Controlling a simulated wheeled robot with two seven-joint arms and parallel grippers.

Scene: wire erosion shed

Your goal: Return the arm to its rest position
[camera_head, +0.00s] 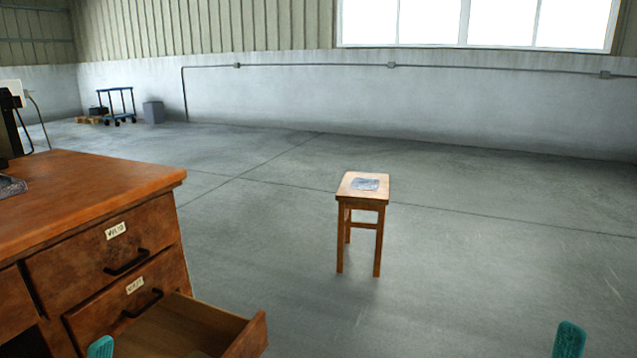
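The teal tip of my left gripper (100,347) shows at the bottom left edge, in front of the wooden desk. The teal tip of my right gripper (569,340) shows at the bottom right, over bare floor. Only a small part of each gripper is in the picture, so I cannot tell whether either is open or shut. Nothing is seen held at either tip. The rest of both arms is out of the picture.
The desk (75,190) stands at the left, its lower drawer (190,328) pulled out. A wooden stool (350,197) with a small grey sheet (365,184) on top stands mid-floor. A blue cart (118,104) and grey bin (154,112) are far off. Floor at right is clear.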

